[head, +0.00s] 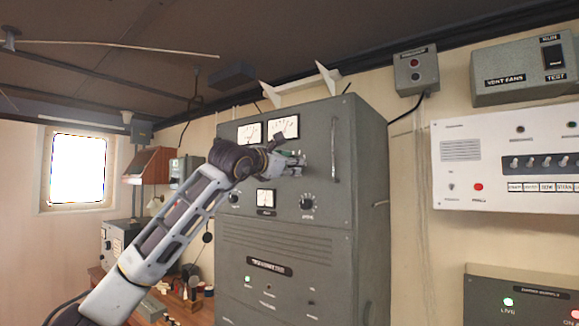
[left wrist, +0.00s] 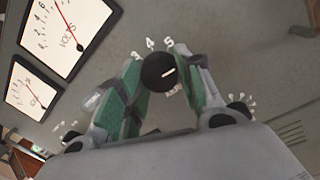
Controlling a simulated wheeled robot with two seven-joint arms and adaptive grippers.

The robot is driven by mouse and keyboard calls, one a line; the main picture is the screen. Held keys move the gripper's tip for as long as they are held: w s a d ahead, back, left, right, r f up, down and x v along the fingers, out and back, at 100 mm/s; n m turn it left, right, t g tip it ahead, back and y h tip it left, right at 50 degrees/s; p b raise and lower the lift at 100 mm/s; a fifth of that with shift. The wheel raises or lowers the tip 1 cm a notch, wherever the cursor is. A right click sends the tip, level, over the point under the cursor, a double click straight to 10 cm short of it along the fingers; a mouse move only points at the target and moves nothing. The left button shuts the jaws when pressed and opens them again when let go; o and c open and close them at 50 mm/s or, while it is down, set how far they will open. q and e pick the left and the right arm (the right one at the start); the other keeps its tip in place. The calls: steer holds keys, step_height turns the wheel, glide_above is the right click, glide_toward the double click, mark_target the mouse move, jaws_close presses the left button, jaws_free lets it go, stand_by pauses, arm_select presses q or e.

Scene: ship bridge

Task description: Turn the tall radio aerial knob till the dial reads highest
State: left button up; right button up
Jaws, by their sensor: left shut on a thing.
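The tall grey radio cabinet (head: 335,225) stands in the middle of the head view. My left gripper (head: 300,161) is at its upper front, below the top meters. In the left wrist view its green-padded fingers are shut on a round black knob (left wrist: 158,72) with a white pointer mark. Digits 3, 4 and 5 show above the knob; the label below it is mostly hidden. Two white meters, left (head: 250,132) and right (head: 284,127), sit at the cabinet top. A smaller dial (head: 265,198) sits lower; its reading is too small to tell. My right gripper is out of view.
Two other black knobs, right (head: 306,203) and left (head: 234,197), flank the small dial. A vertical handle (head: 334,150) is right of my gripper. A white panel (head: 505,165) and grey boxes are on the right wall.

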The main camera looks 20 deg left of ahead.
arm_select(q)
steer(key=shift+m, duration=0.4)
steer(key=o, duration=1.1)
steer(key=shift+c, duration=0.2)
steer(key=shift+s, duration=0.15)
steer(key=v, duration=1.1)
steer(key=shift+s+a, duration=0.15)
steer(key=shift+s, duration=0.25)
steer(key=shift+f, duration=0.15)
